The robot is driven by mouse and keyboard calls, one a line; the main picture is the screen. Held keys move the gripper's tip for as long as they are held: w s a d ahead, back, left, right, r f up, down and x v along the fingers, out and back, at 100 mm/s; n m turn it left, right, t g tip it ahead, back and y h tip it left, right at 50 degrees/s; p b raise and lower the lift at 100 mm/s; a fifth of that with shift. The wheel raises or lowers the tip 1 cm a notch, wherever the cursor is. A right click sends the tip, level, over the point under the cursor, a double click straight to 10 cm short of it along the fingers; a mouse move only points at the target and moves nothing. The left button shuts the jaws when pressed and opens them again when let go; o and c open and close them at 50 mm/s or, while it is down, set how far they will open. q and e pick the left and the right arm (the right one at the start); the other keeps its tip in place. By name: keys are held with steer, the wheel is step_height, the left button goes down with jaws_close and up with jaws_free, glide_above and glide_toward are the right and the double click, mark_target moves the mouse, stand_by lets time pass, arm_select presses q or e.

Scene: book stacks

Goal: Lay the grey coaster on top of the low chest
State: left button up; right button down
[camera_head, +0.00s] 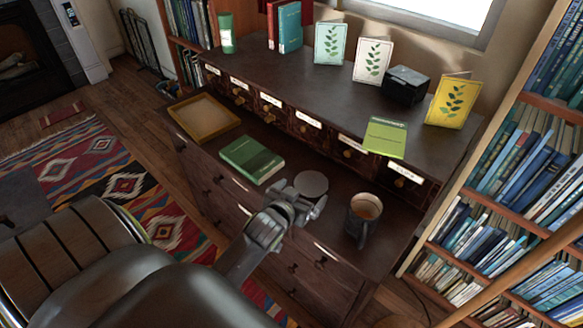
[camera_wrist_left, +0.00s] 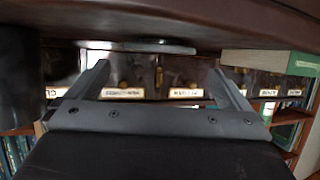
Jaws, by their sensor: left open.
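The grey coaster (camera_head: 311,183) is a round flat disc on the lower, front top of the dark wooden chest (camera_head: 290,225), between a green book and a mug. In the left wrist view, which is upside down, the coaster (camera_wrist_left: 150,46) shows edge-on as a thin grey disc flat along the dark top. My left gripper (camera_head: 308,201) is open at the near side of the coaster, low by the chest's front edge. In the left wrist view its two fingers (camera_wrist_left: 160,72) are wide apart with nothing between them. My right gripper is not in view.
The mug (camera_head: 364,215) stands close right of the gripper. The green book (camera_head: 251,159) and a wooden tray (camera_head: 203,117) lie to the left. The raised back tier bears cards, books and a black box (camera_head: 405,86). A bookcase (camera_head: 510,170) stands at right.

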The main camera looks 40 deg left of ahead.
arm_select(q)
steer(key=v, duration=0.6)
steer(key=shift+s, duration=0.2)
steer(key=s+f+m+g, duration=0.1)
steer(key=s+f+g, duration=0.3)
steer(key=s, duration=0.6)
steer(key=s+f+g, duration=0.1)
steer(key=s+g, duration=0.5)
steer(key=s, duration=0.4)
step_height(320, 180, down, 22)
steer(key=a+h+p, duration=0.1)
steer(key=p, duration=0.1)
steer(key=s+f+g+p, duration=0.1)
steer(key=s+f+g, duration=0.1)
steer(key=s+f, duration=1.2)
steer(key=shift+s+d+f+h+p, duration=0.3)
steer(key=shift+s+d, duration=0.15)
steer(key=shift+s, duration=0.15)
